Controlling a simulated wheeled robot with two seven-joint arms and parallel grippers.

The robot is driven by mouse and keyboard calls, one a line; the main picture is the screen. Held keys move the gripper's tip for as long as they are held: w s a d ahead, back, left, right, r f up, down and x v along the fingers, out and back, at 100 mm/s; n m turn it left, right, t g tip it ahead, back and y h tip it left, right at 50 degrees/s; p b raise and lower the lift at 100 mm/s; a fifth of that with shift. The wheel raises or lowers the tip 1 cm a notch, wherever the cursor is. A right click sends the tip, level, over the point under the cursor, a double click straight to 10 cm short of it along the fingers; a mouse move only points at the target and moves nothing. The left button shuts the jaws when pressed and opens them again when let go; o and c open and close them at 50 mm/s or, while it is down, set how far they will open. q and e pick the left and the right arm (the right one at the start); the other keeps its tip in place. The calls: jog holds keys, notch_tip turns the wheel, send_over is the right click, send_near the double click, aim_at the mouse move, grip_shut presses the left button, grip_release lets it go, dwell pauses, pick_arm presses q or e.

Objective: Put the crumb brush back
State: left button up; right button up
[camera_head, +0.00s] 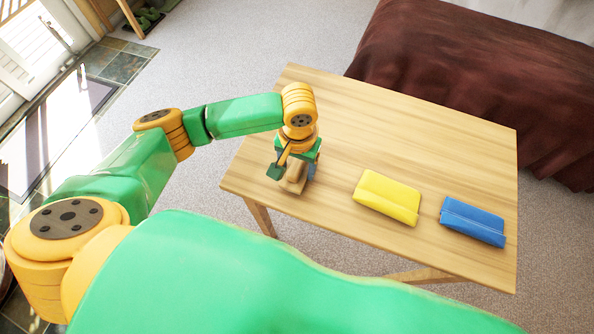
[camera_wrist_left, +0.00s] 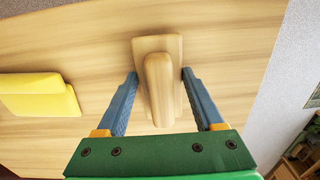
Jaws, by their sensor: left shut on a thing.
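The pale wooden crumb brush (camera_wrist_left: 163,85) has a flat base with a raised rounded grip along it. In the wrist view it is between the two blue fingers of my left gripper (camera_wrist_left: 159,74), which is shut on it. In the head view the brush (camera_head: 292,186) shows only in part under my left gripper (camera_head: 297,176), at the near left part of the wooden table (camera_head: 400,125). I cannot tell whether its base touches the table. My right gripper is not in view.
A yellow pouch-like item (camera_head: 387,197) lies on the table right of the brush, with a blue one (camera_head: 472,221) farther right. The far tabletop is clear. A dark red-brown covered bed (camera_head: 465,75) stands behind the table.

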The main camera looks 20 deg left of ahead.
aim_at(298, 164)
pick_arm(q)
jog(key=o, duration=1.4)
jog(key=shift+o, duration=0.2)
notch_tip(298, 164, up, 12)
jog(key=p, duration=0.1)
jog(key=shift+d+r, duration=0.1)
